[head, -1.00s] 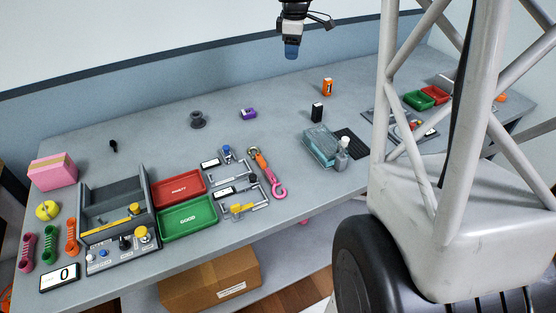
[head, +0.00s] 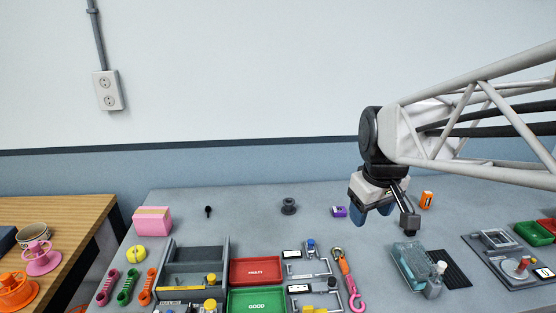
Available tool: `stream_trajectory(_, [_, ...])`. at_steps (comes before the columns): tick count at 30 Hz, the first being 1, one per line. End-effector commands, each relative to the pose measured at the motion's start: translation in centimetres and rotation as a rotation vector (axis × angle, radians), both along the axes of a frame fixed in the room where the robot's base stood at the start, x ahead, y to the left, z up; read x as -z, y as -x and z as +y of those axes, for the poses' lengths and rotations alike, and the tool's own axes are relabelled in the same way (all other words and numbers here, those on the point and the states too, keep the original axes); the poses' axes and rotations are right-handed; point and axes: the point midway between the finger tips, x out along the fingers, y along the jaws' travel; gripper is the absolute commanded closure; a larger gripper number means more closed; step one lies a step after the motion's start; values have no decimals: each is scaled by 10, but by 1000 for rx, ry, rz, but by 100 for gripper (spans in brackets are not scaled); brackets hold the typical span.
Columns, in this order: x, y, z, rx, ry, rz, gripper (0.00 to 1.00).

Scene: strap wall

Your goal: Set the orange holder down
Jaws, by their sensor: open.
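Two orange things could be the holder, and I cannot tell which is meant. A small upright orange block with a pale label (head: 426,200) stands at the back right of the grey bench. An orange flanged, round-bodied piece (head: 14,288) sits on the wooden table at the far left, partly cut off by the picture edge. My gripper (head: 386,213) is open, points down above the bench, left of the orange block and apart from it. I see nothing between its fingers. It hides part of the bench behind it.
A purple box (head: 338,211) and a grey spool (head: 289,206) stand at the back. Red (head: 255,271) and green (head: 257,301) trays lie in front. A teal-topped box (head: 411,262) stands below my gripper. A pink flanged piece (head: 40,260) sits on the wooden table.

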Motion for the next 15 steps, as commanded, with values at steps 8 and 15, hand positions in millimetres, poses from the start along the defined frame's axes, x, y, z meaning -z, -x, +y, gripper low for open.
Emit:
stream_trajectory(8, [22, 77, 31, 175, -45, -34, 43])
stream_trajectory(15, [39, 118, 43, 280, -75, -51, 43])
